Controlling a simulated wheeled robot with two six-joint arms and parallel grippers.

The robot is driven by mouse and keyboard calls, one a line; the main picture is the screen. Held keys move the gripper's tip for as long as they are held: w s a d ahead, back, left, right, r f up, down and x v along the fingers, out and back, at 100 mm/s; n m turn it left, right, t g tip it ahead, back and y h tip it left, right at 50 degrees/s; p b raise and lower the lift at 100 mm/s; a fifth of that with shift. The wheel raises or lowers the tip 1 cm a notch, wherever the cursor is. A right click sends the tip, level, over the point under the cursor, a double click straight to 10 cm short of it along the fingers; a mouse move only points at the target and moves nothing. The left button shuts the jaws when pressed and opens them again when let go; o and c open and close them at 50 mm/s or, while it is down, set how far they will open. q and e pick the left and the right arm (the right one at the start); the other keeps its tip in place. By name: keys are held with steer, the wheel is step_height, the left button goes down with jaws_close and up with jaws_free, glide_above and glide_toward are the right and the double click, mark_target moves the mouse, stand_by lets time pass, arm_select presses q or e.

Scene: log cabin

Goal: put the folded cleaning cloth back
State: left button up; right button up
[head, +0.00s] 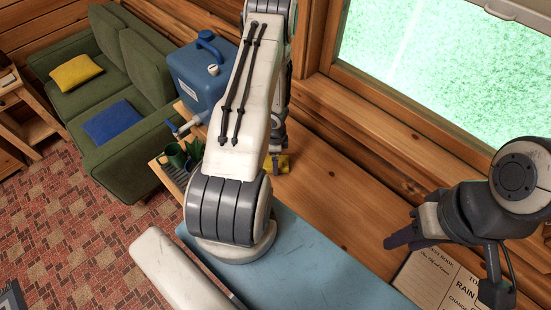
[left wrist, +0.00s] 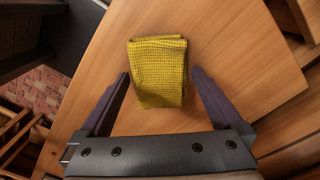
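The folded cleaning cloth (left wrist: 158,70) is yellow with a woven grid. It lies on a wooden surface in the left wrist view. A small yellow part of it (head: 282,168) shows in the head view, by the end of my left arm. My left gripper (left wrist: 160,73) is open, with one finger on each side of the cloth and gaps between. I cannot tell its height above the wood. My left arm hides its own fingers in the head view. My right gripper (head: 447,264) is open and empty at the right, over the wooden surface near a printed sheet.
A blue water container (head: 198,82) with a tap stands left of my left arm, above a green mug (head: 174,156) and a rack. A blue mat (head: 330,262) covers the front. The printed sheet (head: 430,283) lies at right. Wood between mat and window is clear.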

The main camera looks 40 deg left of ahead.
arm_select(q)
step_height(320, 180, up, 12)
steer(key=p, duration=1.2)
steer(key=w+d+r+t+y, duration=0.1)
steer(key=w+d+r, duration=0.15)
steer(key=r, duration=0.35)
steer(key=w+d+r+y, duration=0.1)
steer(key=w+d+r, duration=0.1)
steer(key=w+r, duration=0.25)
steer(key=s+d+r+n, duration=0.2)
steer(key=d+r, duration=0.9)
steer(key=r, duration=0.4)
steer(key=s+d+r+h, duration=0.1)
steer(key=s+d+r, duration=0.2)
steer(key=s+d, duration=0.2)
steer(key=s+d+r+h, duration=0.1)
steer(key=s+d+r, duration=0.3)
steer(key=s, duration=0.5)
steer(key=s+d+r+g+h, duration=0.1)
steer(key=s+d+r, duration=0.2)
steer(key=s+d, duration=0.3)
steer(key=shift+s+d+r, duration=0.3)
steer(key=shift+s+r, duration=0.1)
steer(key=shift+s, duration=0.25)
